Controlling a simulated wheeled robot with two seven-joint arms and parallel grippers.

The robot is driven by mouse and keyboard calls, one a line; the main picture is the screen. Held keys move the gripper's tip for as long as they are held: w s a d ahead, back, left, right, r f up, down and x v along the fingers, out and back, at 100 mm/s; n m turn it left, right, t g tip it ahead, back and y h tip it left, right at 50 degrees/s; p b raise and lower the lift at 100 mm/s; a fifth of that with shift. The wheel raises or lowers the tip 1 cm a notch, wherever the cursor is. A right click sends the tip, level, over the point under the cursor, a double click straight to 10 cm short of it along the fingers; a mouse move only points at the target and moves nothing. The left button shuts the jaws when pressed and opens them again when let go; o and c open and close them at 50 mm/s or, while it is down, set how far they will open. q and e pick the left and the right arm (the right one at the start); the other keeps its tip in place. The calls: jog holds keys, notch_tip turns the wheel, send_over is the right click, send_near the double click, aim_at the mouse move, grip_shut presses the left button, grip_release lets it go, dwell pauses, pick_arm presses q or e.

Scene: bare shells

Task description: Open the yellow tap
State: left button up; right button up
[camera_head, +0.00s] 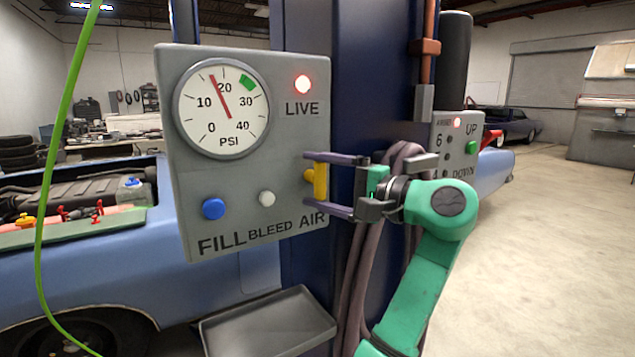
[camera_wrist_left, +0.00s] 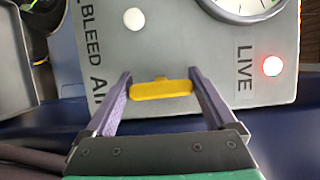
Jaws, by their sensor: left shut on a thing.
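The yellow tap (camera_head: 320,181) is on the grey panel (camera_head: 240,185), above the word AIR at its right edge. Its handle stands upright in the head view. My left gripper (camera_head: 311,179) is shut on the tap, its two purple fingers at the handle's upper and lower ends. In the left wrist view the tap handle (camera_wrist_left: 161,90) lies across between the fingertips (camera_wrist_left: 160,82). My right gripper is not in view.
The panel has a gauge (camera_head: 222,108) with its needle just under 20, a lit red LIVE lamp (camera_head: 302,84), a blue button (camera_head: 213,208) and a white button (camera_head: 267,198). Hoses (camera_head: 361,265) hang beside my arm. A tray (camera_head: 268,322) is below.

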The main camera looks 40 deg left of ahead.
pick_arm(q)
jog(key=shift+f, duration=0.15)
dwell(0.3)
jog(key=o, duration=1)
jog(key=shift+o, duration=0.2)
jog(key=w+d+b, duration=0.1)
jog(key=d+b, duration=0.1)
jog(key=d, duration=1.2)
jog(key=shift+w+d, duration=0.15)
jog(key=shift+d, duration=0.15)
jog(key=shift+a, duration=0.1)
